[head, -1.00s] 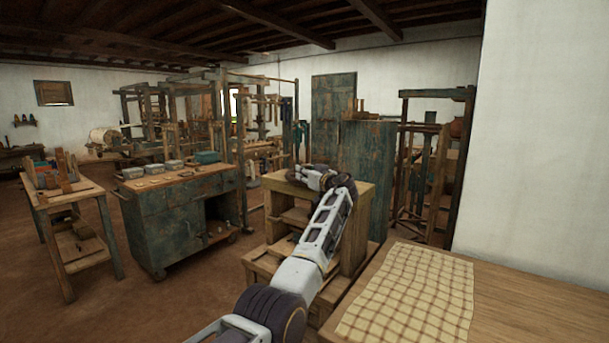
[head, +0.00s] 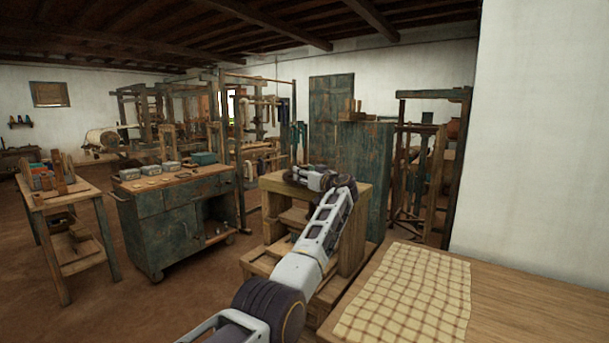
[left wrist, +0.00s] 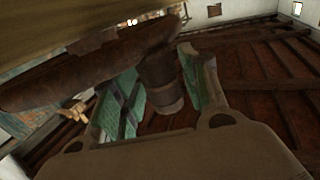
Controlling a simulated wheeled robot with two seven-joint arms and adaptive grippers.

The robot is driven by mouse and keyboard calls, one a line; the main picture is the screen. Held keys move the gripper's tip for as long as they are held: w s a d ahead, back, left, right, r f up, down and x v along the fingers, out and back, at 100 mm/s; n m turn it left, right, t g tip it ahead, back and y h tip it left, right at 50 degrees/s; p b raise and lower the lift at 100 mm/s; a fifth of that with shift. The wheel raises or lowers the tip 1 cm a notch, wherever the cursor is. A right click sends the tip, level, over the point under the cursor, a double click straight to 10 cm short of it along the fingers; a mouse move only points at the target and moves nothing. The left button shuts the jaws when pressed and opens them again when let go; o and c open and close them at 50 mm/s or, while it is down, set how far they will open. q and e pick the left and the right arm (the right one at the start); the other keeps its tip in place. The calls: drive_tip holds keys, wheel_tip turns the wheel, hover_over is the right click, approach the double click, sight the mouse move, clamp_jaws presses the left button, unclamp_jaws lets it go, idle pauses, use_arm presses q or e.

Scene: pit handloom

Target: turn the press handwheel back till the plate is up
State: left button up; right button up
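The press is a wooden frame (head: 352,232) in the middle of the head view, with a thick top beam (head: 355,190). My left arm reaches to it, and its wrist (head: 312,178) is at the top beam. The left wrist view shows a dark, rusty handwheel bar (left wrist: 90,68) with a round brown handle (left wrist: 160,85). The handle sits between the two green-padded fingers of my left gripper (left wrist: 158,72), which lie close along both sides of it. The head view does not show the fingers or handwheel clearly. The plate's height cannot be made out. My right gripper is not in view.
A table with checked cloth (head: 410,295) stands at the front right, close to my arm. A blue-green cabinet bench (head: 165,235) stands left of the press, and a tall cabinet (head: 362,160) behind it. Open floor (head: 120,310) lies at the front left.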

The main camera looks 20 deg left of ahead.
use_arm(q)
drive_tip(key=shift+s+d, duration=0.1)
drive_tip(key=shift+d, duration=0.05)
idle(0.4)
drive_tip(key=v, duration=1.1)
drive_tip(key=shift+s+d, duration=0.2)
drive_tip(key=shift+d, duration=0.05)
drive_tip(key=shift+r, duration=0.1)
idle(0.6)
